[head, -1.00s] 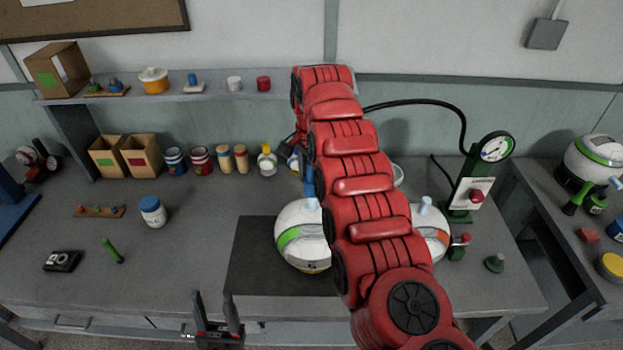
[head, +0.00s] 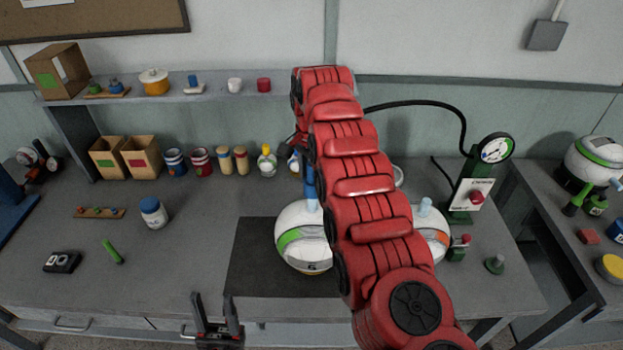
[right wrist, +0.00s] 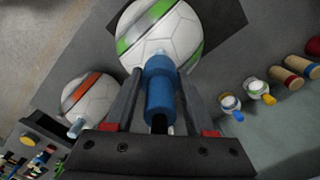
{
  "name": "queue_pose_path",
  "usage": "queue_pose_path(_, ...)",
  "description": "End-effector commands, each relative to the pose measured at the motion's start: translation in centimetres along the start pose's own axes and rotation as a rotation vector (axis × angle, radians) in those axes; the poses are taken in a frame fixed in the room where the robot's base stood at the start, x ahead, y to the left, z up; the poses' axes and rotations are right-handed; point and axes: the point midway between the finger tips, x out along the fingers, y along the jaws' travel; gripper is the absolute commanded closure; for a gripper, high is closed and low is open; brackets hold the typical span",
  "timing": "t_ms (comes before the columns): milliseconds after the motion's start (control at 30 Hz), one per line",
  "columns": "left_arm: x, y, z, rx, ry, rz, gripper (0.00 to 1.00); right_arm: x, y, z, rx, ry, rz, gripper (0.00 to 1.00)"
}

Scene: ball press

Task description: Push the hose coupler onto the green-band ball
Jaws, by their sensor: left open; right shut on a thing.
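The green-band ball (head: 297,243) is white and sits on the dark mat (head: 255,265) on the bench. It also shows at the top of the right wrist view (right wrist: 150,30). My right gripper (right wrist: 160,82) is shut on the blue hose coupler (right wrist: 160,88), a finger on each side. In the head view the coupler (head: 310,182) stands upright over the ball's pale blue valve (head: 312,205), its lower end at the valve. I cannot tell how far it is on. My right arm hides part of the ball. My left gripper (head: 214,302) is open and empty at the bench's front edge.
An orange-band ball (head: 436,238) stands to the right, partly behind my right arm. A green gauge stand (head: 468,195) with a black hose is behind it. Bottles and cans line the back. The bench left of the mat is mostly clear.

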Motion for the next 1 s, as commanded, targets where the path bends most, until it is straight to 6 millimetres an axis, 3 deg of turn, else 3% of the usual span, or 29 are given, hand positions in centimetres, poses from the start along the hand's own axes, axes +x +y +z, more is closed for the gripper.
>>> queue_pose_path(1000,-1.6,0.1,0.3,0.0,0.0,0.0,0.5,1.4,0.0,0.0,0.0,0.0,0.0,1.0)
